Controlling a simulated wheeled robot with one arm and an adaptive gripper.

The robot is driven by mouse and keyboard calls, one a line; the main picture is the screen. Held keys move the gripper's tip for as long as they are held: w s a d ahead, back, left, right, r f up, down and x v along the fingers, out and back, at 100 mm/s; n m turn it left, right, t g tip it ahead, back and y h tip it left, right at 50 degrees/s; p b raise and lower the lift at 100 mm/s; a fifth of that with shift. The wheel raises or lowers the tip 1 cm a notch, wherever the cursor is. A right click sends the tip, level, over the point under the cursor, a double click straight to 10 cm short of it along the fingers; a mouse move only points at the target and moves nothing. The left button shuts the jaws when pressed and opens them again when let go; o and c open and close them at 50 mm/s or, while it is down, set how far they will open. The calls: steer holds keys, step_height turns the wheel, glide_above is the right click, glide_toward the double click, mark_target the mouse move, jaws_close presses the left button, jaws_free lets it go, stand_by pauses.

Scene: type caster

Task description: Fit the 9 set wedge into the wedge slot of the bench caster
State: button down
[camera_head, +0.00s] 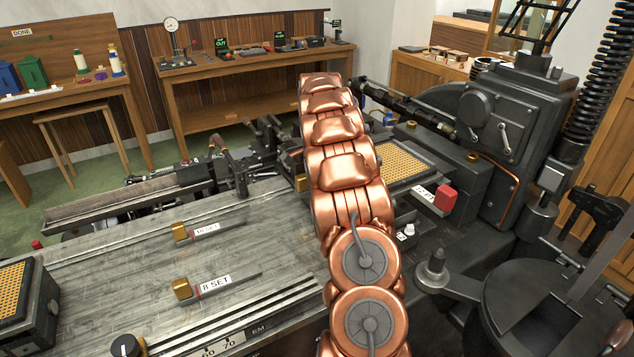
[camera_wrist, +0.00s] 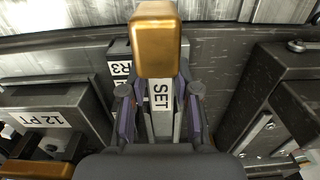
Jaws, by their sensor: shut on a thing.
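In the wrist view, my gripper (camera_wrist: 160,115) is shut on a wedge with a brass head (camera_wrist: 156,42) and a pale strip reading "SET". The number on its label is hidden, so I cannot read which set it is. The wedge lies between the two fingers, its brass head beyond the fingertips. In the head view my copper arm covers the gripper and the wedge. The bench caster (camera_head: 505,130) is the dark machine at the right. I cannot make out its wedge slot; a dark part labelled "R3" (camera_wrist: 121,68) shows just behind the wedge.
An "8 SET" wedge (camera_head: 182,289) and another brass-headed wedge (camera_head: 180,232) lie on the metal bench at the left. A block labelled "12 PT" (camera_wrist: 45,117) is left of my gripper, and a dark metal block (camera_wrist: 275,110) is right. A red knob (camera_head: 446,197) stands right of my arm.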

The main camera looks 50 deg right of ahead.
steer(key=shift+s+a+f, duration=0.2)
steer(key=shift+f, duration=0.6)
steer(key=c, duration=1.2)
jaws_free()
steer(key=shift+f, duration=0.1)
steer(key=shift+c, duration=0.2)
steer(key=o, duration=0.3)
steer(key=shift+w+d+f, duration=0.1)
steer(key=shift+w+d, duration=0.05)
steer(key=shift+o, duration=0.9)
steer(key=shift+r, duration=0.25)
steer(key=shift+r, duration=0.15)
steer(key=shift+r, duration=3.85)
